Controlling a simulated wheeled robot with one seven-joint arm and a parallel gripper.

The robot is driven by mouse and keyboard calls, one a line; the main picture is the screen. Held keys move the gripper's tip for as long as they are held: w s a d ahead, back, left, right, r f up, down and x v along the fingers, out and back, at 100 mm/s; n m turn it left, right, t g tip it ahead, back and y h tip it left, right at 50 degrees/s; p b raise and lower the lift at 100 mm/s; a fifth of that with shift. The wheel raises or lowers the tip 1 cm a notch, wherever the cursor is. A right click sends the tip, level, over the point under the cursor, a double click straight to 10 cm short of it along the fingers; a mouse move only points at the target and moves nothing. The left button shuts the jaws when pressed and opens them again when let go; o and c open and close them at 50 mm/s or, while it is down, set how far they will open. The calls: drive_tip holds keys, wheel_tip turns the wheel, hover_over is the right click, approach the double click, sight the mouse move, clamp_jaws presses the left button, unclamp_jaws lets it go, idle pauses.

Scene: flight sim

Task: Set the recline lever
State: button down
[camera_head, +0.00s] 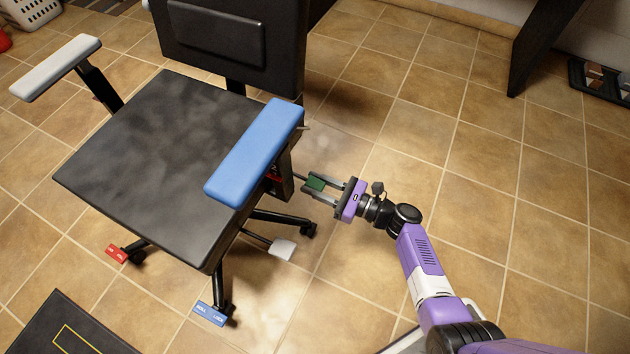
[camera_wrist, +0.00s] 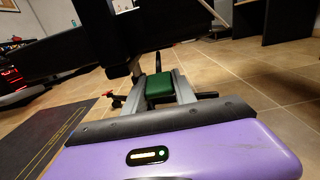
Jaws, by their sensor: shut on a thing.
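A dark office chair stands at the left of the head view, with a black seat (camera_head: 150,150) and a blue armrest (camera_head: 255,150). The recline lever looks to be the green-ended handle (camera_head: 316,183) at the chair's right side, below the blue armrest. My gripper (camera_head: 322,189) is shut on this green handle, with one finger on each side. In the wrist view the green handle (camera_wrist: 159,87) sits between the two grey fingers. The lever's shaft and its joint to the chair are mostly hidden under the armrest and seat.
A grey paddle (camera_head: 282,248) sticks out low under the seat. The chair's base has casters with a red tag (camera_head: 117,254) and a blue tag (camera_head: 210,313). A dark mat (camera_head: 70,328) lies at the lower left.

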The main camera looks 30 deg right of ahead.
drive_tip(key=shift+w+a+f+b, duration=0.15)
drive_tip(key=shift+f+b, duration=0.25)
drive_tip(key=shift+f, duration=0.35)
drive_tip(key=shift+w+a+f+b, duration=0.15)
drive_tip(key=shift+f+b, duration=0.2)
drive_tip(key=shift+f, duration=0.4)
drive_tip(key=c, duration=1.3)
unclamp_jaws()
drive_tip(key=shift+r, duration=0.1)
drive_tip(key=shift+d, duration=0.1)
drive_tip(key=shift+p+v, duration=1.15)
drive_tip(key=shift+v, duration=2.65)
